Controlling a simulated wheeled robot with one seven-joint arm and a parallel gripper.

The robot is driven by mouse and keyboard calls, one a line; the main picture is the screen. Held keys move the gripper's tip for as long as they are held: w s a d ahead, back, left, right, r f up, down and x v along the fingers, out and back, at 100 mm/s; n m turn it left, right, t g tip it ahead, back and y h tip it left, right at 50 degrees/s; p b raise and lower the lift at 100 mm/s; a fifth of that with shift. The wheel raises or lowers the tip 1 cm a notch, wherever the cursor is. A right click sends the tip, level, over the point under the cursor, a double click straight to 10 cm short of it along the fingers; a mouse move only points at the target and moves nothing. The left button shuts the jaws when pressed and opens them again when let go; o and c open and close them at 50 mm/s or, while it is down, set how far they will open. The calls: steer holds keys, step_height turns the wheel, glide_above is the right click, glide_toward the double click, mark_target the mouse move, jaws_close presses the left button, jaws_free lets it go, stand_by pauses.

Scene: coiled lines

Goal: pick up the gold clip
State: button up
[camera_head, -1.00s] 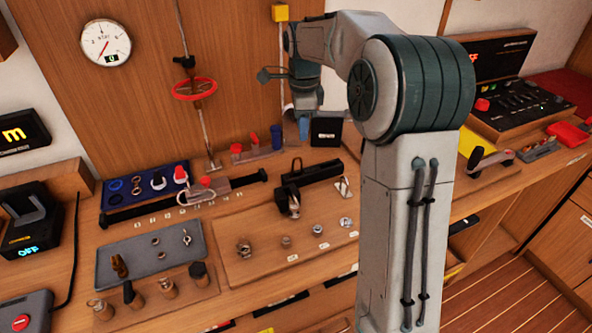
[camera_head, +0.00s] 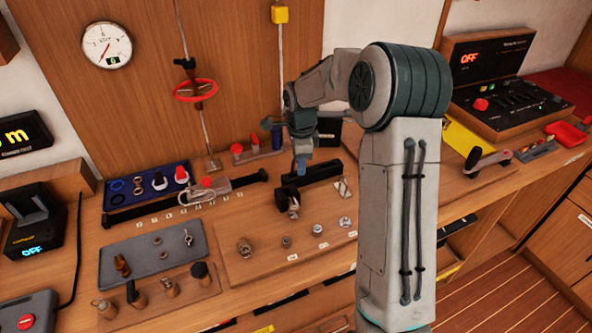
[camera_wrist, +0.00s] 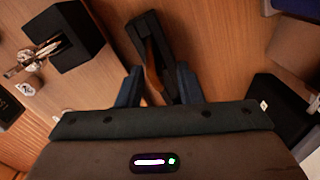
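A wooden board (camera_head: 265,268) with several metal fittings lies in front of the fixture. A dark box (camera_wrist: 285,105) stands right of the fingers in the wrist view. Several posts stand along the front left.

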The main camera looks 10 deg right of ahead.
steer(key=shift+c, duration=0.3)
jaws_close()
steer(key=shift+r, duration=0.1)
